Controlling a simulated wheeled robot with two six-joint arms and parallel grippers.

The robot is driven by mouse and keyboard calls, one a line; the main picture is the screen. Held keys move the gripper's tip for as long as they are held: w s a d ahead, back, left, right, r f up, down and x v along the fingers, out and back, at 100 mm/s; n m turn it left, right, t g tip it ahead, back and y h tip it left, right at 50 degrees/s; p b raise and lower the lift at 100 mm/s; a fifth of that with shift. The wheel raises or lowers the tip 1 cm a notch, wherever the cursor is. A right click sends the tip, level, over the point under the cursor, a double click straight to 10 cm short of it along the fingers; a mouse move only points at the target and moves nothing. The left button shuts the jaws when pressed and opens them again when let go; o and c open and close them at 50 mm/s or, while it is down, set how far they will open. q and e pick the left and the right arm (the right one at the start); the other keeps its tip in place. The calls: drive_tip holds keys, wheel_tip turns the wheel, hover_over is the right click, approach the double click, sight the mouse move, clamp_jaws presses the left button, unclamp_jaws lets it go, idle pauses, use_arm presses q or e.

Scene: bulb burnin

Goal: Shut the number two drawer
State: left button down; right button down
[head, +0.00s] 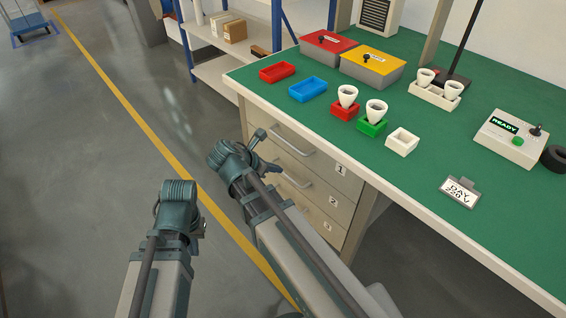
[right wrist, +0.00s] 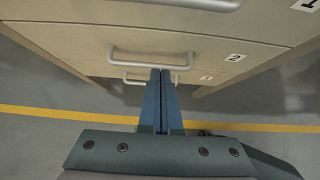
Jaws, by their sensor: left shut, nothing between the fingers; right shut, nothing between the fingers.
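The number two drawer (head: 312,192) is the middle one under the green-topped bench, marked by a label "2" (head: 333,202). Its front looks about level with the drawers above and below; I cannot tell whether a small gap is left. Its bar handle shows in the right wrist view (right wrist: 150,60). My right gripper (right wrist: 160,74) is shut and empty, its fingertips at this handle in the picture; contact is unclear. In the head view the right gripper (head: 270,166) is partly hidden by my wrist. My left gripper (head: 201,226) is shut and empty, away from the bench.
Drawer one (head: 318,160) is above and drawer three (head: 305,212) below, both seemingly closed. The bench top (head: 450,150) holds trays, bins, cups and a tester box (head: 510,138). A shelf (head: 215,70) stands behind.

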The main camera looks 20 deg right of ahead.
drive_tip(key=p+v, duration=0.2)
drive_tip(key=v, duration=0.3)
drive_tip(key=shift+s+a+r+p, duration=0.1)
drive_tip(key=shift+a+p, duration=0.1)
drive_tip(key=shift+p, duration=0.15)
drive_tip(key=s+a+f+m+g+y, duration=0.2)
drive_tip(key=s+a+f+m+y, duration=0.15)
drive_tip(key=s+a+m, duration=0.4)
drive_tip(key=s+a+f+m+g+y, duration=0.1)
drive_tip(key=s+a+f+m+y, duration=0.3)
drive_tip(key=m, duration=0.6)
wheel_tip(320, 180, up, 27)
drive_tip(key=a+p, duration=0.1)
drive_tip(key=p, duration=2.5)
drive_tip(key=shift+s+r+m, duration=0.15)
drive_tip(key=shift+m, duration=0.2)
drive_tip(key=shift+a, duration=0.1)
